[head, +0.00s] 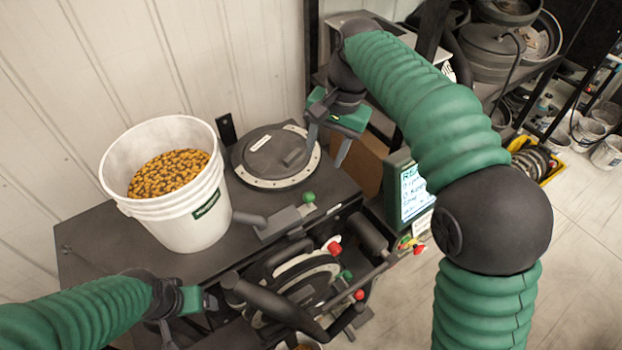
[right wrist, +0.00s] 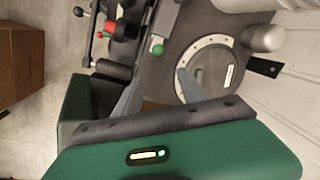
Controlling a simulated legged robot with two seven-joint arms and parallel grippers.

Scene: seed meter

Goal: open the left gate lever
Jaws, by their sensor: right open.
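A gate lever with a green knob (head: 309,197) lies on the dark table's front right part, at the end of a grey block (head: 284,222). The green knob also shows in the right wrist view (right wrist: 157,49). I cannot tell for sure which lever is the left gate lever. My right gripper (head: 328,148) is open and empty, above and behind the green knob, apart from it. Its two fingers show in the right wrist view (right wrist: 158,93), below the knob. My left gripper (head: 203,300) is low at the left, near a black handle; its jaws are unclear.
A white bucket (head: 199,232) of yellow-brown seed stands left of a round lid (head: 257,160) with a pale ring. Red knobs (head: 334,248) and black handles (head: 287,309) crowd the front. A lit screen (head: 413,190) stands at the right. Open floor lies further right.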

